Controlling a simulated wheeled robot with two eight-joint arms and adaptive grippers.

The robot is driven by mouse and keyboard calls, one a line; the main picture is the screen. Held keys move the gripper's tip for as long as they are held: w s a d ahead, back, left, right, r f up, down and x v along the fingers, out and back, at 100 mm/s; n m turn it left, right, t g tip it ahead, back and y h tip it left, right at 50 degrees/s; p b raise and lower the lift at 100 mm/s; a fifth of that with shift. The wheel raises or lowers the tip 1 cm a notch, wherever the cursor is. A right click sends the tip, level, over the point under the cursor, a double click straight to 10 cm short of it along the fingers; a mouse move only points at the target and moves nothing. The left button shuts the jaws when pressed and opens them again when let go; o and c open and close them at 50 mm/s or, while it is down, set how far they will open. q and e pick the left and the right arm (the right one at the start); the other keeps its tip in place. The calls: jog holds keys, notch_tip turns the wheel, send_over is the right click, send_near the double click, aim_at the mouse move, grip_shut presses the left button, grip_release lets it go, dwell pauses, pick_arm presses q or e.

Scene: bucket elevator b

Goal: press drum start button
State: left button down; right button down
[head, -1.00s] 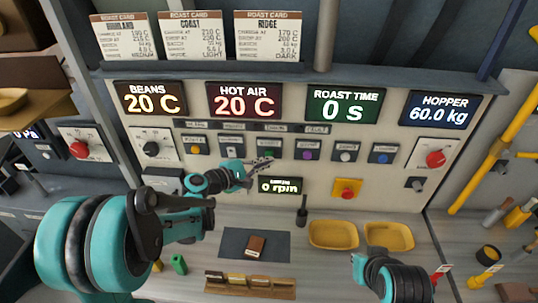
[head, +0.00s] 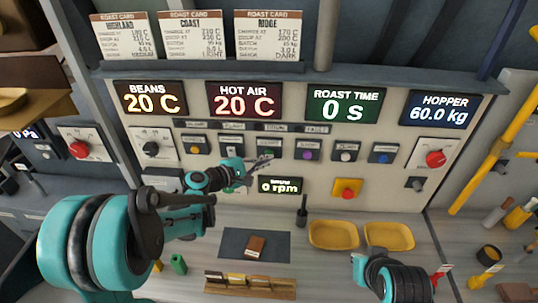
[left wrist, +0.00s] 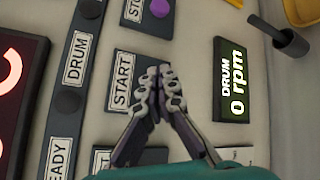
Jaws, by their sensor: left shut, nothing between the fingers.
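The drum start button's plate (head: 268,146), marked START, is on the pale panel, left of the drum stop button (head: 307,151) with its purple cap. The START plate fills the middle of the left wrist view (left wrist: 122,80). My left gripper (head: 268,163) is shut and empty, with its fingertips at the lower edge of that plate. In the left wrist view the fingertips (left wrist: 159,76) cover the spot where the button cap sits, so the cap is hidden. I cannot tell whether they touch it. The drum display (head: 279,186) reads 0 rpm. My right gripper's fingers do not show.
A yellow plate with a red button (head: 347,190) sits lower right on the panel. A dark upright handle (head: 302,212) and two yellow trays (head: 333,235) are below. A dark mat (head: 235,241) lies on the counter. A white-capped button (head: 345,152) is right of drum stop.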

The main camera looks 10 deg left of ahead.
pick_arm(q)
jog(key=shift+w, duration=0.5)
dwell(0.3)
jog(key=shift+s, duration=0.95)
jog(key=shift+s+d+b, duration=0.1)
jog(key=shift+s+b, duration=0.2)
jog(key=shift+s, duration=2.15)
